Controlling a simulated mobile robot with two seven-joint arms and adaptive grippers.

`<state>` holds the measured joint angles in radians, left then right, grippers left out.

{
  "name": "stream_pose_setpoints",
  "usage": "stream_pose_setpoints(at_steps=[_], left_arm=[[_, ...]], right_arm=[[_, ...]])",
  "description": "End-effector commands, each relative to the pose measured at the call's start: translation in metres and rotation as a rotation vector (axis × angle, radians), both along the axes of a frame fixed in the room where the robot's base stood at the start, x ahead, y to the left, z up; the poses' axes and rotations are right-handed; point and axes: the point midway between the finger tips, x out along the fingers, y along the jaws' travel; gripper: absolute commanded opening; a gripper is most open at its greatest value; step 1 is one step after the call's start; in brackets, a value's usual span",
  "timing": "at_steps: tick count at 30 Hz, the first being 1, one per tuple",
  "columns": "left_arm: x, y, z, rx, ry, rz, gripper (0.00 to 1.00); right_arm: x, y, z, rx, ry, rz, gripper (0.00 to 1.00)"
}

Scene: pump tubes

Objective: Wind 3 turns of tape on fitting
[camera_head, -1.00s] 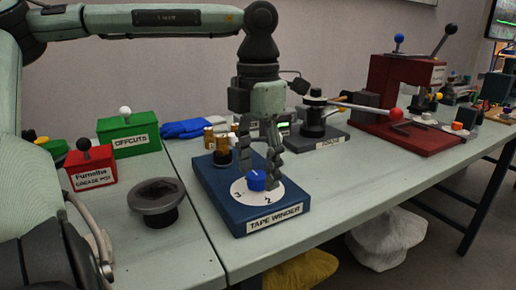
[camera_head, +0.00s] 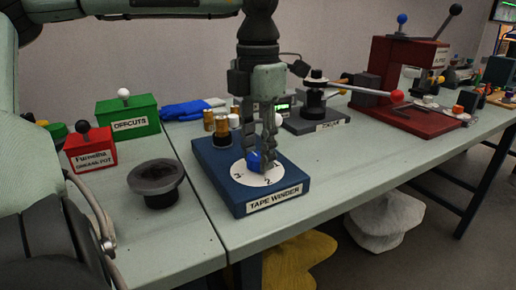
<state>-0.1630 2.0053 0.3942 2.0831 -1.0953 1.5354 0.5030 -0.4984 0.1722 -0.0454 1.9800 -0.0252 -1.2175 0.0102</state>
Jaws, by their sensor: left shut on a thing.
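The tape winder (camera_head: 219,177) is a blue block near the table's front edge, labelled "TAPE WINDER". On it is a white dial (camera_head: 284,178) with the numbers 3 and 2 readable and a blue knob (camera_head: 254,162) at its middle. My left gripper (camera_head: 262,161) points straight down over the dial, shut on the blue knob. Its fingers hide part of the knob and dial. Brass-coloured cylinders (camera_head: 221,131) stand at the winder's back left corner. I cannot make out a fitting or tape for sure. My right gripper is not in view.
A dark flanged cup (camera_head: 157,182) stands left of the winder. Behind it are a red box (camera_head: 91,150) and a green "OFFCUTS" box (camera_head: 128,119). A grey-based device (camera_head: 317,122) and a red press (camera_head: 402,80) stand to the right. The front table strip right of the winder is clear.

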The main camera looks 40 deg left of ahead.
Motion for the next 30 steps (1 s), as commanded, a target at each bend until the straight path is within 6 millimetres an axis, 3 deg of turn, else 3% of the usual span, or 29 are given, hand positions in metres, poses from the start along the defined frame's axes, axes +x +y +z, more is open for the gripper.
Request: stream_pose_setpoints(at_steps=[8, 15, 25, 30], left_arm=[[0.0003, 0.0007, 0.0009, 0.003, -0.001, -0.017, 0.00], [0.0002, 0.0005, 0.0014, 0.004, -0.001, -0.271, 0.00], [0.0003, 0.0006, 0.0012, 0.004, -0.001, -0.313, 0.00], [0.0002, 0.0002, 0.0020, 0.004, -0.001, -0.500, 0.00]], right_arm=[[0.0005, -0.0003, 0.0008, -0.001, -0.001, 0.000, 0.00], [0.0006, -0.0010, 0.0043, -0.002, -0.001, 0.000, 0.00], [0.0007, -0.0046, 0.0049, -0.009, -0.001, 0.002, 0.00], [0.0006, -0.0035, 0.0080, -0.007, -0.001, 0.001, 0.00]])
